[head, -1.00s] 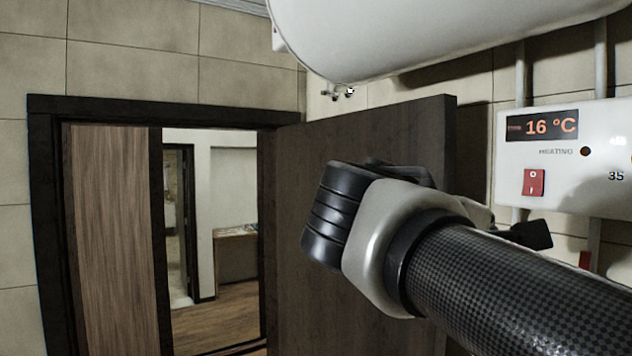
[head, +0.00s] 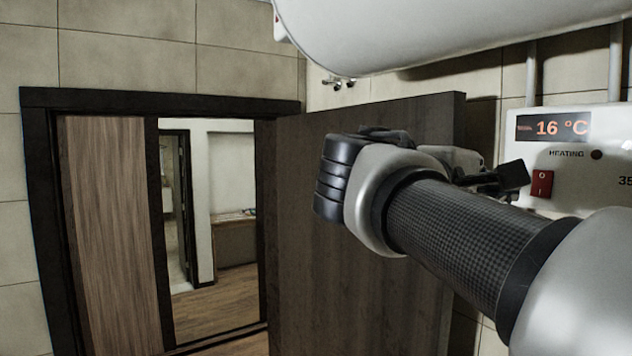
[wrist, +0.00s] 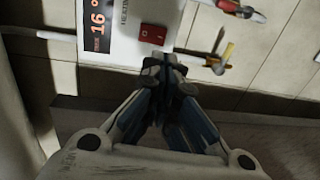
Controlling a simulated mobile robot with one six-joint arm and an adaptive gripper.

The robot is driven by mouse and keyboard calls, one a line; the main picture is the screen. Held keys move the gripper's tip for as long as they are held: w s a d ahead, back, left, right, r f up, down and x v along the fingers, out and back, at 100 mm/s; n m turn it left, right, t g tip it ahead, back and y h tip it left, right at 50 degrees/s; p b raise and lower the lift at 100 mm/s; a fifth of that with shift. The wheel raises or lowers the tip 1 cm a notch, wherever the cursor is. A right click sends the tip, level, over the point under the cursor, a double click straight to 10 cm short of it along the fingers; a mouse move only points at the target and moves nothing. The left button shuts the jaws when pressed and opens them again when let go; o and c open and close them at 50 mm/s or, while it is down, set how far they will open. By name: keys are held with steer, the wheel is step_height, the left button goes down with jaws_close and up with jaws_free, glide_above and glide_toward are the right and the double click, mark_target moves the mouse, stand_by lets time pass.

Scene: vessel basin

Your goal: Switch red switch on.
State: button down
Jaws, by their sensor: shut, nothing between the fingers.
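The red rocker switch (head: 542,185), marked O above and I below, is on the front of a white heater panel (head: 604,192). The panel's display (head: 553,127) reads 16 °C, and the round HEATING lamp (head: 596,154) looks dark. My gripper (head: 513,177) is shut and empty, its tips just left of the switch in the head view. In the wrist view, the shut fingertips (wrist: 165,62) are just below the red switch (wrist: 153,34), close to it. I cannot tell whether they touch it or which side of the rocker is pressed.
A large white tank (head: 440,35) hangs above my arm. An open dark wooden door (head: 370,260) stands behind the arm, beside a doorway to another room. Pipes and valves (wrist: 222,58) stick out beside the panel in the wrist view.

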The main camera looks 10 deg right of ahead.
steer(key=p+x, duration=0.2)
steer(key=x, duration=0.7)
steer(key=shift+w+d, duration=0.2)
steer(key=shift+d, duration=0.1)
steer(key=shift+f, duration=0.1)
